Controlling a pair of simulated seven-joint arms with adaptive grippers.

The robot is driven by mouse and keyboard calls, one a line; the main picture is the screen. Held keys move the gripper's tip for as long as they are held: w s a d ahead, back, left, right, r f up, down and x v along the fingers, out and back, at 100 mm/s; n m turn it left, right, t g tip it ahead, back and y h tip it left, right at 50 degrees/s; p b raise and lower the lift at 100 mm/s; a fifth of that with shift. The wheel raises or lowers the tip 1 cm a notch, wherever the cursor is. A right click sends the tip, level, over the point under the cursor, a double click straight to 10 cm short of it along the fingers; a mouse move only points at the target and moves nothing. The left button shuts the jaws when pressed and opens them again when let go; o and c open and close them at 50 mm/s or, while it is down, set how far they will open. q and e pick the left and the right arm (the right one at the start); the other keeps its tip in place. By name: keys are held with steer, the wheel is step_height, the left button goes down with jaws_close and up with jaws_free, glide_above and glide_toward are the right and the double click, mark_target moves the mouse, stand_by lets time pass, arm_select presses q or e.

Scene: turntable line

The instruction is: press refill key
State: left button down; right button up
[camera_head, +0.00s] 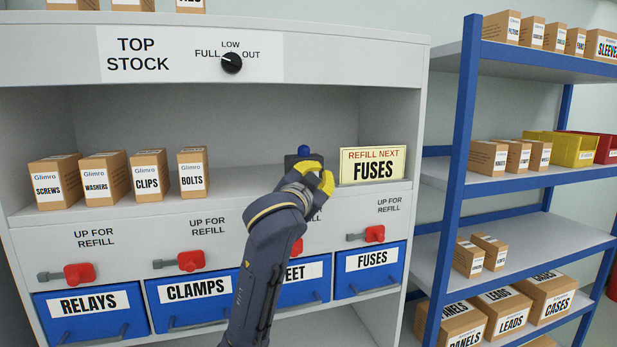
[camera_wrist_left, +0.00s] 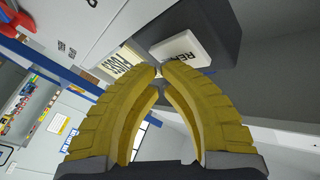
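A dark box (camera_head: 291,160) with a blue knob on top stands on the shelf, partly hidden by my left gripper (camera_head: 323,180). In the left wrist view a dark block (camera_wrist_left: 205,28) carries a white key (camera_wrist_left: 187,48) with lettering starting "RE"; the rest is hard to read. My left gripper (camera_wrist_left: 160,76) has its yellow fingertips almost together just in front of the key, with nothing between them. Whether they touch the key I cannot tell. A sign reading "REFILL NEXT FUSES" (camera_head: 372,165) stands right of the gripper. My right gripper is not in view.
Small cartons, including screws (camera_head: 53,183) and bolts (camera_head: 192,172), stand on the shelf at left. Blue bins such as relays (camera_head: 90,317) and fuses (camera_head: 369,270) sit below, with red-handled levers (camera_head: 190,261) above them. A dial (camera_head: 232,62) is overhead. A blue rack (camera_head: 463,130) stands right.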

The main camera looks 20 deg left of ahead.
arm_select(q)
steer(key=shift+s+d, duration=0.2)
steer(key=shift+s, duration=0.1)
steer(key=s+d, duration=0.3)
steer(key=s, duration=0.2)
steer(key=shift+d, duration=0.25)
stand_by(0.4)
stand_by(0.4)
